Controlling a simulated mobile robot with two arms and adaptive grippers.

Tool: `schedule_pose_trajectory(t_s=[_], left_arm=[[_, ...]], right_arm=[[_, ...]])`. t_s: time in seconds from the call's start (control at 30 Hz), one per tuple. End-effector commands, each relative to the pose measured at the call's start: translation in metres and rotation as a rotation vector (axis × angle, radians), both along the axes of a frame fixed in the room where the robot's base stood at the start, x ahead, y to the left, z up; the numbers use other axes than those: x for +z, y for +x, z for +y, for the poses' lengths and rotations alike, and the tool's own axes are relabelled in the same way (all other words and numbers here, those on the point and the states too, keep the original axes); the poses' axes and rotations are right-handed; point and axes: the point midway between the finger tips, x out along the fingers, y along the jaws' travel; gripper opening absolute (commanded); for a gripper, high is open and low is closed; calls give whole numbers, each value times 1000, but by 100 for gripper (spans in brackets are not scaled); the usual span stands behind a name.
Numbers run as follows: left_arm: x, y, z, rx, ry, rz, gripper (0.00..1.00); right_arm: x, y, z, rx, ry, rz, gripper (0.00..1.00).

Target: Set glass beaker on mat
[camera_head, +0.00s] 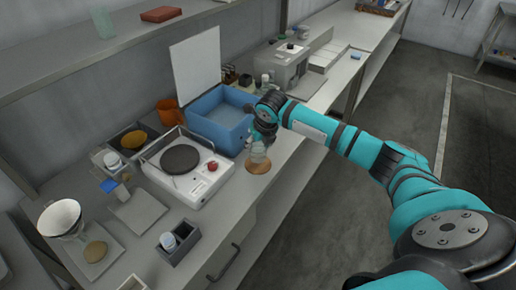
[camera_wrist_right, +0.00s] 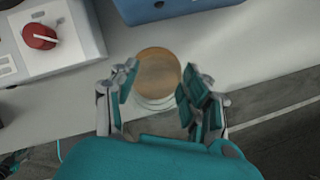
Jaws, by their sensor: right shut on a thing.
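The glass beaker (camera_head: 257,154) is clear and hard to make out. It is upright over the round brown mat (camera_head: 258,167) at the bench's front edge. My right gripper (camera_head: 261,138) is shut on the beaker from above. In the right wrist view the fingers (camera_wrist_right: 157,90) are on either side of the beaker (camera_wrist_right: 154,103), and the mat (camera_wrist_right: 158,66) shows beyond and through it. I cannot tell whether the beaker's base touches the mat. My left gripper is not in view.
A white hotplate stirrer (camera_head: 190,188) with a red knob stands left of the mat. A blue open box (camera_head: 222,140) is behind it. A grey machine (camera_head: 291,66) stands farther back. Bare bench lies right of the mat, with its front edge close by.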

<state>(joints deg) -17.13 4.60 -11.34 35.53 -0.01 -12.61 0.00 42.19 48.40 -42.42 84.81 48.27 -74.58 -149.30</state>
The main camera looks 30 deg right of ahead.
Motion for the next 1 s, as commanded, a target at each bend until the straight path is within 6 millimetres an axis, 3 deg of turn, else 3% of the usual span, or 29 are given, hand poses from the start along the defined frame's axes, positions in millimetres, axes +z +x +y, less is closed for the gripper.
schedule_pose_trajectory(t_s=[0.07, 0.3, 0.67, 0.7, 0.83, 1.0], left_arm=[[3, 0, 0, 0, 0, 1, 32], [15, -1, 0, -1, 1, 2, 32], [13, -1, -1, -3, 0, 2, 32], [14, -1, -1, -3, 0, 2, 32], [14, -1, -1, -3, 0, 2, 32], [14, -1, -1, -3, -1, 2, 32]], right_arm=[[0, 6, -6, -2, 1, 1, 7], [-32, 4, -4, 1, 1, 2, 7], [-38, 4, -5, 1, 0, 0, 7], [-37, 4, -5, 1, 0, 0, 52], [-37, 4, -5, 1, 0, 0, 69], [-37, 4, -5, 0, 0, 0, 70]])
